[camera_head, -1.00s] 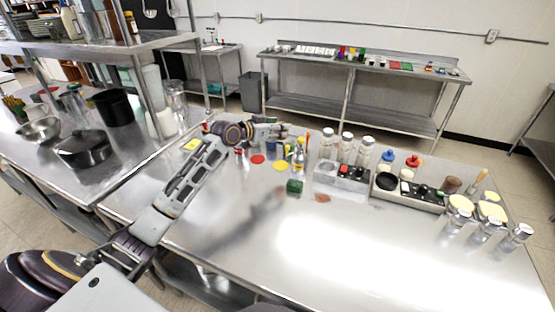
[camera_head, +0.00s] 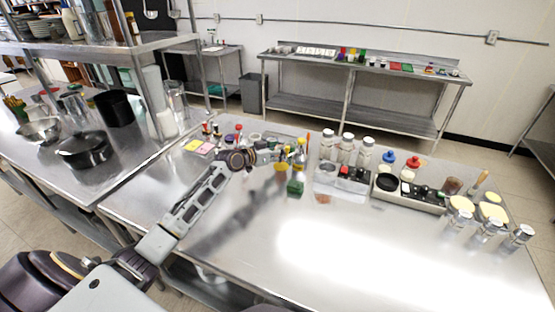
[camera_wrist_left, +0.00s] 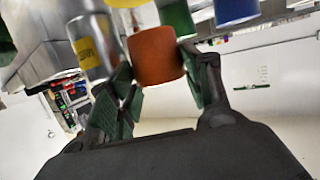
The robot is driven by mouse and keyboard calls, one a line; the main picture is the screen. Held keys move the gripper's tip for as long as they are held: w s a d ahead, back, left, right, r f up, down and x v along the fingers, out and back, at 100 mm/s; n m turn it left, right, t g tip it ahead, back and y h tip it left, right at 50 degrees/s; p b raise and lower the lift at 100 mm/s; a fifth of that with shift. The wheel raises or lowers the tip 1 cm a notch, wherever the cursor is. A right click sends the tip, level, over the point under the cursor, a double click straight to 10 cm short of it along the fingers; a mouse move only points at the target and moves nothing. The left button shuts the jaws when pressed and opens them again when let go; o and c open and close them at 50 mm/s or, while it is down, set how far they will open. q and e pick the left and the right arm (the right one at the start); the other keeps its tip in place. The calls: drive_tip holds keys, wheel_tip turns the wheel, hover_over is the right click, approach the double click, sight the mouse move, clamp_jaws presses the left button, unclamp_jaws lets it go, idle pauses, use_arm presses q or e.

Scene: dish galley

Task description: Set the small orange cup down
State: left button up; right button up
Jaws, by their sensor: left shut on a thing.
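My left gripper (camera_wrist_left: 155,85) is shut on the small orange cup (camera_wrist_left: 155,54) in the left wrist view, with a dark finger on each side of it. In the head view the left gripper (camera_head: 280,154) is over the far middle of the steel table (camera_head: 220,255). The cup is too small there to make out clearly, and I cannot tell whether it touches the table. My right gripper is not in view.
A green block (camera_head: 295,188) lies just in front of the gripper. Spice jars (camera_head: 346,146) and a grey condiment caddy (camera_head: 411,194) stand to the right. Yellow and pink notes (camera_head: 199,147) lie at the left. The table's front middle is bare.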

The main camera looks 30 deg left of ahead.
use_arm(q)
drive_tip(key=shift+f, duration=1.9)
drive_tip(key=o, duration=1.1)
drive_tip(key=shift+f, duration=0.1)
drive_tip(key=shift+b+v, duration=0.3)
drive_tip(key=shift+v, duration=5.7)
